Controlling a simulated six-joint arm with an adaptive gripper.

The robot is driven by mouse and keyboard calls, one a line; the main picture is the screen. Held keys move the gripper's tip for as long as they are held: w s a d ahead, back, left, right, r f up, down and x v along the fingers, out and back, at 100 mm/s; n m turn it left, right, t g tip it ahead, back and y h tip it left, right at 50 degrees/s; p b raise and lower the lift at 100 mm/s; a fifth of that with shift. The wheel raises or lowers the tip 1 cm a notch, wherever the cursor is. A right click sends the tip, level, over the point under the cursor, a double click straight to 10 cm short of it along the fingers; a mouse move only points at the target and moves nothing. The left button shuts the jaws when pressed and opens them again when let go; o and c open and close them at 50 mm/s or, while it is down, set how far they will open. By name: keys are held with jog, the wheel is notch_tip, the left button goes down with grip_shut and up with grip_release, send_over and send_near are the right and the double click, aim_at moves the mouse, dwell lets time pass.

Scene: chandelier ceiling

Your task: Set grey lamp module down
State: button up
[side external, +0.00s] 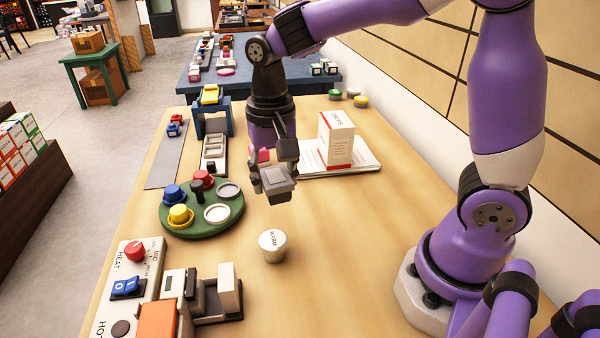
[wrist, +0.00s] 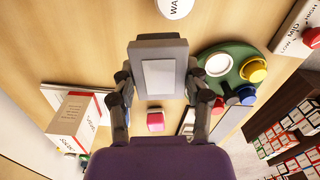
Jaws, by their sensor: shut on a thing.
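The grey lamp module (side external: 277,181) is a small boxy block with a lighter panel on its face. My gripper (side external: 271,172) is shut on it and holds it above the wooden table (side external: 330,240). In the wrist view the module (wrist: 158,77) sits between the two fingers of my gripper (wrist: 158,90), its pale panel facing the camera. In the side view it hangs between the green round tray (side external: 230,222) and the white box (side external: 336,139). Its underside is hidden.
A white cup marked with letters (side external: 272,245) stands in front of the module. The green tray holds coloured knobs. A control panel (side external: 128,285) and a beige-and-black device (side external: 215,295) stand at the front left. The table's right middle is clear. A pink block (wrist: 155,121) lies beyond the gripper.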

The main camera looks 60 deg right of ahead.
jog(key=s+a+n, duration=0.7)
jog(key=n, duration=0.9)
send_over(326, 326)
notch_tip(326, 326, down, 2)
notch_tip(326, 326, down, 7)
jog(key=shift+f, duration=0.6)
jog(key=o, duration=1.1)
jog(key=shift+f, duration=0.1)
jog(key=shift+o, duration=0.2)
